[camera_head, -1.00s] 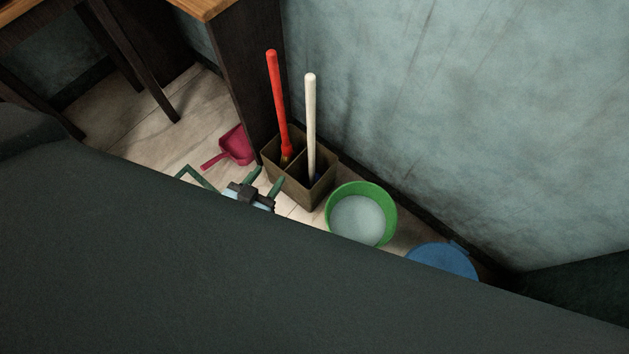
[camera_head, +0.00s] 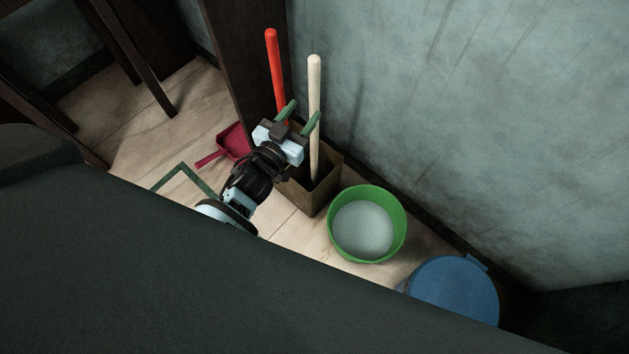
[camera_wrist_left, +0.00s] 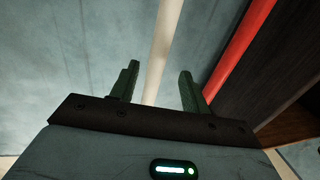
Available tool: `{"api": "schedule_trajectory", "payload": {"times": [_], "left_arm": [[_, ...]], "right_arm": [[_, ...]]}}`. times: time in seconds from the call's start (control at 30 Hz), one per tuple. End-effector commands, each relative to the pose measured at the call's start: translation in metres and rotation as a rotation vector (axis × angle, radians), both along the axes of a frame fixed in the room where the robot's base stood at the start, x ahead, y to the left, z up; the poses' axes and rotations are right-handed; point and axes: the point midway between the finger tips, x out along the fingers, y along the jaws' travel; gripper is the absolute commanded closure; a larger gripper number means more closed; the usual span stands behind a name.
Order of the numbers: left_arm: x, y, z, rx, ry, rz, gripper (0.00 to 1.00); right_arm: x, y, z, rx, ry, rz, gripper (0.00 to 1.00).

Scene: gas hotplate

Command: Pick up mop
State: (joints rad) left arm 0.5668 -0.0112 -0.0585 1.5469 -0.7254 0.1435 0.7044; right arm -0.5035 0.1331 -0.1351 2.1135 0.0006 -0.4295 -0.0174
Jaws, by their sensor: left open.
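Two long handles stand upright in a brown divided box (camera_head: 325,188), one red (camera_head: 274,65) and one off-white (camera_head: 314,85). Their lower ends are hidden now, so I cannot tell from this moment which is the mop. My left gripper (camera_head: 300,115) is open and raised above the box, close to the white handle. In the left wrist view the white handle (camera_wrist_left: 162,45) runs between the two open fingers (camera_wrist_left: 158,76); I cannot tell whether it is inside the jaws or just beyond them. The red handle (camera_wrist_left: 240,48) is outside, to the right. My right gripper is not in view.
A green bucket (camera_head: 398,238) and a blue lidded bin (camera_head: 455,290) stand right of the box. A red dustpan (camera_head: 233,140) lies on the floor to its left. A dark wooden panel (camera_head: 240,60) and the wall (camera_head: 450,110) close in behind.

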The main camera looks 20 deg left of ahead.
Motion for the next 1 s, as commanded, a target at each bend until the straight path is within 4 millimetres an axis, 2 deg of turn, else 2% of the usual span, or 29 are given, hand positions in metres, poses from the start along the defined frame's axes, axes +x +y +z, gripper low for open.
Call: {"api": "schedule_trajectory", "payload": {"times": [0.23,0.53,0.87,1.0], "left_arm": [[0.010,-0.003,0.001,0.000,0.000,0.000,0.53],[0.048,-0.012,0.004,0.001,0.002,0.000,0.53],[0.054,-0.013,0.005,0.000,0.002,0.000,0.53],[0.054,-0.013,0.005,0.000,0.002,0.000,0.71]], "right_arm": [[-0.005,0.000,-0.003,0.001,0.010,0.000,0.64],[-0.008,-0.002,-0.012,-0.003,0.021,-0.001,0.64],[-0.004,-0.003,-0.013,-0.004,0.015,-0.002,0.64],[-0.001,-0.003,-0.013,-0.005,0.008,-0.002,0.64]]}}
